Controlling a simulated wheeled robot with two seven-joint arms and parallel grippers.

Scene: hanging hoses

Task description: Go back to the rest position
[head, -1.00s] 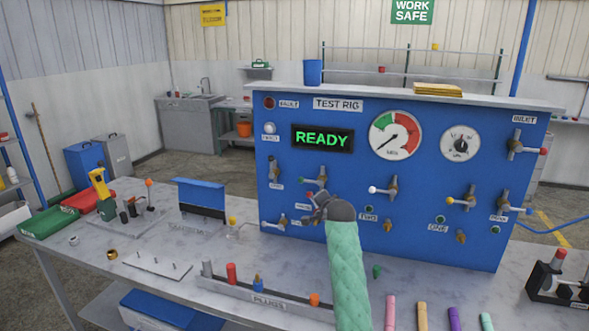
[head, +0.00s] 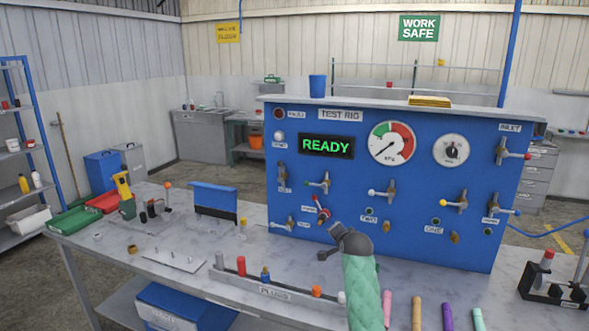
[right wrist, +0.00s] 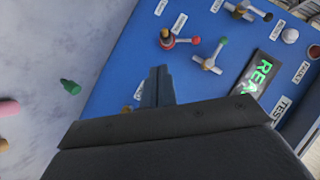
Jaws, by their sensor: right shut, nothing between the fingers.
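My right gripper (head: 334,244) is at the end of my green-sleeved arm, in front of the lower part of the blue test rig panel (head: 350,178) in the head view. It is shut and empty. In the right wrist view its closed fingers (right wrist: 157,84) point toward the panel, apart from the valve handles as far as I can tell. The red-handled valve (head: 321,207) shows just above the gripper in the head view, and it also shows in the right wrist view (right wrist: 178,42). The rig's display (head: 326,146) reads READY. My left gripper is not in view.
A rail of plugs (head: 270,285) lies on the grey bench (head: 190,245) left of my arm. Several coloured hose ends (head: 447,316) stand at the front edge to its right. A black valve stand (head: 550,287) is at the far right. A blue bin (head: 175,308) sits under the bench.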

